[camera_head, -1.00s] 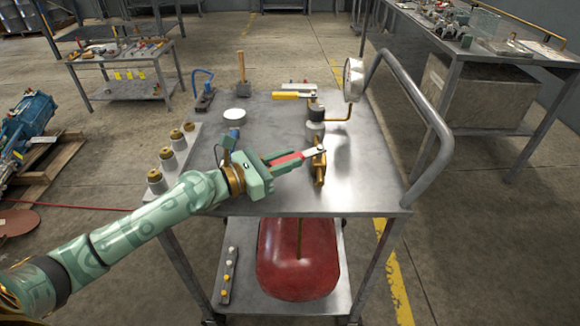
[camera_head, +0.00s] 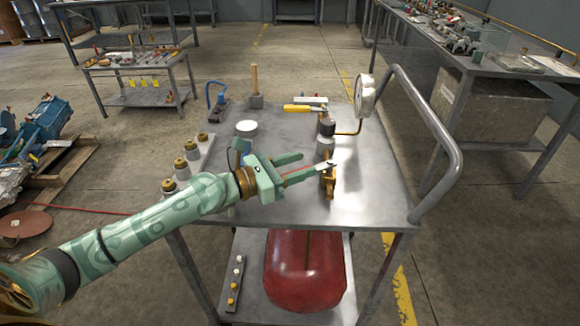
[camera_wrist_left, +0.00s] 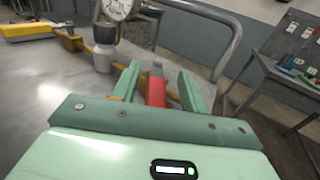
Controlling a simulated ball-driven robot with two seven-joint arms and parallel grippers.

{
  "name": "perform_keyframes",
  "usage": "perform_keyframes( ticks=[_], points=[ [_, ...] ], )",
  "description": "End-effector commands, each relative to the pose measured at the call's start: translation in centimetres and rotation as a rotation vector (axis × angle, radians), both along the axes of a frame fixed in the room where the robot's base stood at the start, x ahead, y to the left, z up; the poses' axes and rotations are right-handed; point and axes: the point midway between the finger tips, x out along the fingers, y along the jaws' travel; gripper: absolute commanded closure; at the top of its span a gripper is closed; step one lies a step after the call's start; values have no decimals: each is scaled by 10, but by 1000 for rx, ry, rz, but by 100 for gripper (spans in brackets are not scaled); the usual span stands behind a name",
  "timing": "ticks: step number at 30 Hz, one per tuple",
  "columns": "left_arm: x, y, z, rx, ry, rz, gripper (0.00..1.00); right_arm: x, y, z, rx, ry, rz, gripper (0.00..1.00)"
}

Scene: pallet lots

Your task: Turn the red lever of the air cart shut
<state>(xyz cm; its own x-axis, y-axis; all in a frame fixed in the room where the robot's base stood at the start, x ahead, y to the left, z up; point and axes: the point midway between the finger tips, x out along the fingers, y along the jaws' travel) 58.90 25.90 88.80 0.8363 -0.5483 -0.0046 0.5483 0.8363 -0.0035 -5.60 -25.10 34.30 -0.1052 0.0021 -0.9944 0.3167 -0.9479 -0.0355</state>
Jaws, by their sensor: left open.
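The red lever (camera_head: 298,174) has a red grip and a bare metal end at a brass valve (camera_head: 330,183) on top of the air cart (camera_head: 367,185). It points left from the valve, toward my gripper. My left gripper (camera_head: 292,175) is open, with its fingers to either side of the red grip. In the left wrist view the red lever (camera_wrist_left: 156,92) shows between the two green fingers (camera_wrist_left: 157,88), with a gap visible on each side. The lever's near end is hidden by the gripper body. My right gripper is not in view.
A pressure gauge (camera_head: 365,95) and a yellow-handled part (camera_head: 303,108) stand behind the valve. A curved handrail (camera_head: 440,135) runs along the cart's right side. Several brass-topped cylinders (camera_head: 193,151) stand at left. A red tank (camera_head: 305,270) lies on the lower shelf.

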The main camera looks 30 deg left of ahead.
Motion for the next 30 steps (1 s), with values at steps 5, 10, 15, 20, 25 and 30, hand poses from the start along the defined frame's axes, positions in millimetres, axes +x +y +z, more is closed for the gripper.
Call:
perform_keyframes(
  ticks=[5, 10, 15, 20, 25, 30],
  points=[
    [-27, -11, 55, 4, -12, -2, 56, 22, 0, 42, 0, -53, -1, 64],
    [-57, -24, 85, 1, -8, -3, 56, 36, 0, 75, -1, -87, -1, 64],
    [-94, -41, 99, -1, -4, -1, 56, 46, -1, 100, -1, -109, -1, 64],
    [-117, -51, 106, 1, -3, 0, 56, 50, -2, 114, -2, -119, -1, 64],
    [-128, -56, 107, 1, -2, 0, 56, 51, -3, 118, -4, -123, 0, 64],
    [-129, -56, 106, 1, -2, 1, 56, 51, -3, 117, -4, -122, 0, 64]
  ],
)
